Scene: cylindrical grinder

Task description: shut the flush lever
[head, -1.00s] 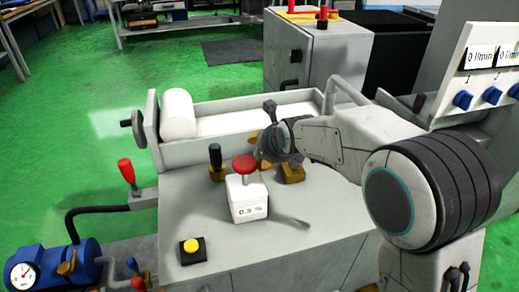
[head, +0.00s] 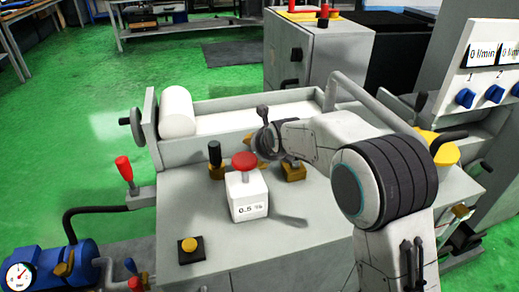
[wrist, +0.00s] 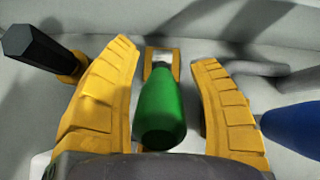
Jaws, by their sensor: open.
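A green handle (wrist: 160,112) on a yellow mount stands in the middle of the wrist view, between the two yellow fingers of my gripper (wrist: 165,55). The fingers are open, one on each side, with visible gaps to the handle. A black handle (wrist: 35,45) is left of the fingers and a blue handle (wrist: 292,128) is right of them. No label shows which is the flush lever. In the head view, the black handle (head: 215,153) stands upright on the panel; my arm hides the green and blue handles, and most of my gripper.
A white box with a red mushroom button (head: 245,162) stands in front of the gripper. A yellow button (head: 189,245) sits near the panel's front. A red-handled lever (head: 124,168) is at the left. The trough (head: 245,110) with a white roller lies behind.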

